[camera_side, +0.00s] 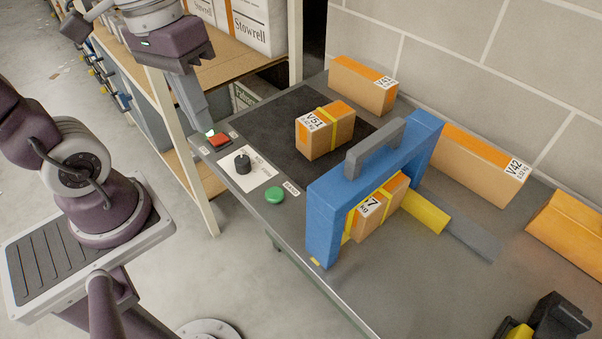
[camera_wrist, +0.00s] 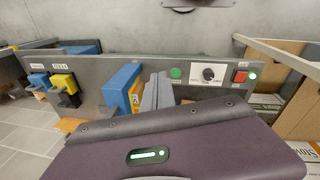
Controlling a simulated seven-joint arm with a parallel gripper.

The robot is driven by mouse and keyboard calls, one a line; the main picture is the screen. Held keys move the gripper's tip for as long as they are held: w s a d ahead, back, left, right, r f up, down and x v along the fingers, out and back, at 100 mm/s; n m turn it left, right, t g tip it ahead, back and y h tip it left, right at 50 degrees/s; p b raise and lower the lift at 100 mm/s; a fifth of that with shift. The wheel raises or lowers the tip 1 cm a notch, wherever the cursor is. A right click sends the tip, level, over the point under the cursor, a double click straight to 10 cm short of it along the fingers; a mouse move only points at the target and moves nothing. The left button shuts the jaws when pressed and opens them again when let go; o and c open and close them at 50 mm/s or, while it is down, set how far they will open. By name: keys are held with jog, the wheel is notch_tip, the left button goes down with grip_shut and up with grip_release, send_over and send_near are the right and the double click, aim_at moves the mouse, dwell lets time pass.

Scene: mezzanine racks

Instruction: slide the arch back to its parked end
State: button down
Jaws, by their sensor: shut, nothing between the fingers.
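The arch (camera_side: 322,205) is blue with a grey bar handle (camera_side: 374,147) on top. It stands across the grey table, over a cardboard box with yellow tape (camera_side: 377,215). A yellow strip (camera_side: 424,212) and a grey strip (camera_side: 470,240) lie to its right, and a small yellow mark by its near foot. In the wrist view the arch (camera_wrist: 122,87) is left of my fingers. My gripper (camera_side: 203,120) is shut and empty, apart from the arch, near the table's left corner by the red button. Its fingers (camera_wrist: 157,92) also show in the wrist view.
A panel on the near left edge carries a red button (camera_side: 218,140), a black knob (camera_side: 243,163) and a green button (camera_side: 274,195). Box V51 (camera_side: 325,132) sits on a dark mat. Boxes V41 (camera_side: 362,87) and V42 (camera_side: 480,165) stand by the wall. A black-and-yellow device (camera_side: 555,320) is front right.

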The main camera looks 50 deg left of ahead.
jog(key=w+a+f+n+g+h, duration=0.1)
jog(key=w+a+f+n+h, duration=0.1)
jog(key=w+f+n+h, duration=0.55)
jog(key=w+a+f+n+h, duration=0.3)
jog(key=w+f+n+h, duration=0.1)
jog(key=f+n+h, duration=0.6)
jog(key=d+f+m+y, duration=0.1)
jog(key=d+m, duration=0.1)
jog(key=d, duration=1.2)
jog(key=shift+d, duration=0.15)
jog(key=d, duration=2.3)
jog(key=shift+d, duration=0.35)
jog(key=shift+r, duration=0.15)
